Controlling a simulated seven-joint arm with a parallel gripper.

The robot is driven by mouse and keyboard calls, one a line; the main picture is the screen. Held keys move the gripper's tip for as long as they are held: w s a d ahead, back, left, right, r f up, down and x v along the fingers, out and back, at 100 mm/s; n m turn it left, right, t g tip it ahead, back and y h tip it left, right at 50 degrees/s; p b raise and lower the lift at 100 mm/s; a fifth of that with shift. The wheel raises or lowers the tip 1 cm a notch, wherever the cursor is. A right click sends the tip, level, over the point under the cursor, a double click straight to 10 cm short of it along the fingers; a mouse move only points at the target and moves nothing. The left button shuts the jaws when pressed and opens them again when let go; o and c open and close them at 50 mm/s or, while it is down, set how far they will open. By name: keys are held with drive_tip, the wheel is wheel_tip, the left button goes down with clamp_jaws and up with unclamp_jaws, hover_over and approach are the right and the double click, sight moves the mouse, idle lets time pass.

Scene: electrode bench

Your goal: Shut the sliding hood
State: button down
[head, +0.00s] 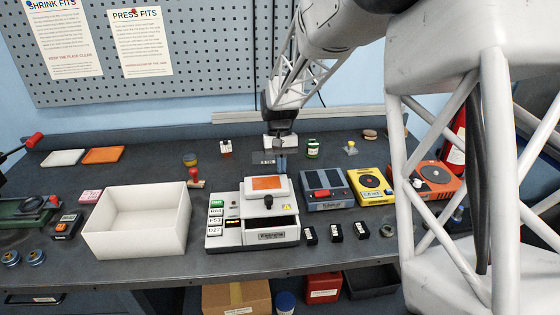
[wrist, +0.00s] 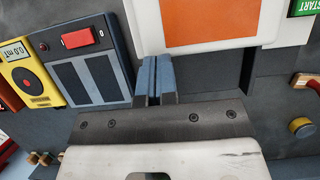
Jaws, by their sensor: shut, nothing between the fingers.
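The sliding hood (head: 267,188), white with an orange window, sits at the back of the white bench machine (head: 226,238). In front of it the machine's dark opening (head: 268,214) is uncovered. My gripper (head: 282,170) points down just behind the hood, right of its middle. In the wrist view my gripper's blue fingers (wrist: 154,76) are together and empty, close beside the white edge of the hood (wrist: 195,48). I cannot tell whether they touch it.
A grey-blue device (head: 324,190) and a yellow device (head: 371,187) stand right of the machine. A white open box (head: 138,240) stands left. Several small black blocks (head: 335,232) lie at the front right. A red-knobbed stamp (head: 195,178) stands left behind the machine.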

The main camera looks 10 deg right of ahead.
sight(283, 181)
drive_tip(key=shift+s+f, duration=0.15)
drive_tip(key=shift+s, duration=1.9)
drive_tip(key=shift+w+f, duration=0.1)
drive_tip(key=shift+w, duration=0.65)
drive_tip(key=w+v, duration=0.2)
drive_tip(key=v, duration=0.9)
drive_tip(key=shift+f, duration=0.2)
drive_tip(key=shift+w, duration=0.1)
drive_tip(key=shift+w, duration=0.1)
